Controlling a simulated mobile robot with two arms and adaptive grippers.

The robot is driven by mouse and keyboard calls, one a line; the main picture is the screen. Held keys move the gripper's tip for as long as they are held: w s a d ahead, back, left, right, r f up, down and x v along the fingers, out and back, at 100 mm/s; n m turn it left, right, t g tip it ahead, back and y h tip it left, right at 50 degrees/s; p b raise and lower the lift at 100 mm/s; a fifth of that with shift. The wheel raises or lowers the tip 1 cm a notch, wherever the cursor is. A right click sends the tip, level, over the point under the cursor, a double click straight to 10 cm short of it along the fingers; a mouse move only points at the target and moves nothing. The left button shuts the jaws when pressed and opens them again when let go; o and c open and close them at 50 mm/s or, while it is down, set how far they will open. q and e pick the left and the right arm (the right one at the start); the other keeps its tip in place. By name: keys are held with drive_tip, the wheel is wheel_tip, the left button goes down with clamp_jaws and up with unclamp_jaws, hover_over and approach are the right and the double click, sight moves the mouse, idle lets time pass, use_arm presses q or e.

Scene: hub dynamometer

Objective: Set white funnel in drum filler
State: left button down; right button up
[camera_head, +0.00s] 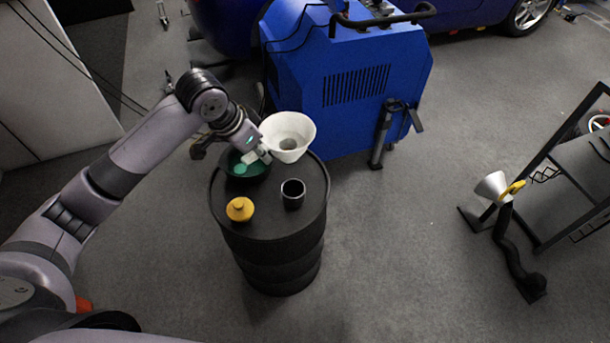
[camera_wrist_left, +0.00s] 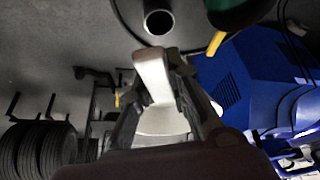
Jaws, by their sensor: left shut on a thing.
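The white funnel (camera_head: 287,132) is held up at the back edge of the black drum (camera_head: 275,250), its wide mouth facing up. My left gripper (camera_head: 260,154) is shut on the funnel's tab-like handle; the handle also shows between the fingers in the left wrist view (camera_wrist_left: 152,72). The drum filler, a short dark open neck (camera_head: 293,193), stands on the drum top, in front of the funnel and apart from it. Its round opening also shows at the top of the left wrist view (camera_wrist_left: 158,20). My right gripper is not in view.
A yellow cap (camera_head: 240,209) and a dark bowl-like vessel with a green inside (camera_head: 247,168) are on the drum top. A blue machine (camera_head: 345,85) stands close behind. A pale cone on a black hose (camera_head: 492,187) is by a rack at right.

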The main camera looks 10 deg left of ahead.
use_arm(q)
drive_tip(key=shift+w+r, duration=0.4)
drive_tip(key=shift+r, duration=0.05)
drive_tip(key=shift+w+d+f+m, duration=0.1)
drive_tip(key=shift+f+m, duration=0.15)
drive_tip(key=shift+m, duration=0.05)
wheel_tip(320, 180, down, 19)
drive_tip(key=shift+b, duration=0.8)
drive_tip(key=shift+f, duration=0.1)
drive_tip(key=shift+f, duration=0.15)
drive_tip(key=c, duration=1.5)
unclamp_jaws()
